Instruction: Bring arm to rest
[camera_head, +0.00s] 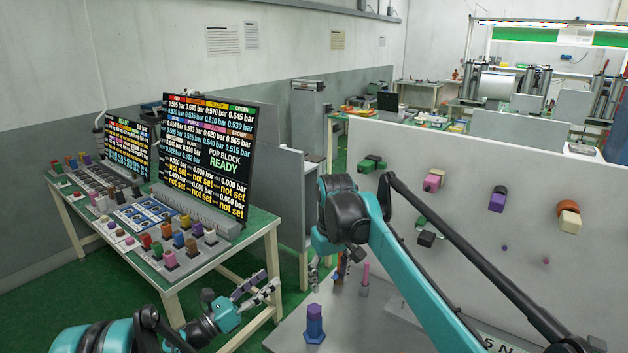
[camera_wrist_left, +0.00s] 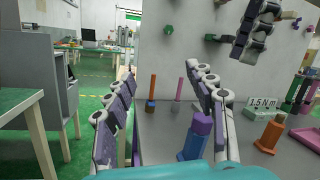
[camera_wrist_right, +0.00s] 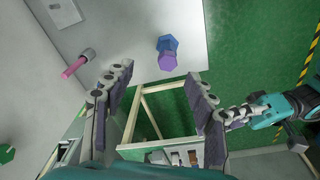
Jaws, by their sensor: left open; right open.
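My left gripper (camera_head: 256,288) is open and empty, low in front of the table with the display screens. In the left wrist view its fingers (camera_wrist_left: 165,90) are apart, with nothing gripped between them. My right gripper (camera_head: 328,272) hangs fingers-down below my bent right wrist, partly hidden by the arm. In the right wrist view its fingers (camera_wrist_right: 160,80) are spread and empty. A blue post with a purple top (camera_head: 314,325) stands on the grey bench surface (camera_head: 285,338), apart from both grippers. It also shows in the right wrist view (camera_wrist_right: 167,52).
A pink rod (camera_head: 365,275) stands on the bench near my right gripper. The panel (camera_head: 385,150) behind it carries several coloured blocks. The left table (camera_head: 255,232) holds screens (camera_head: 208,150) and coloured knobs. Open green floor (camera_head: 100,285) lies below that table.

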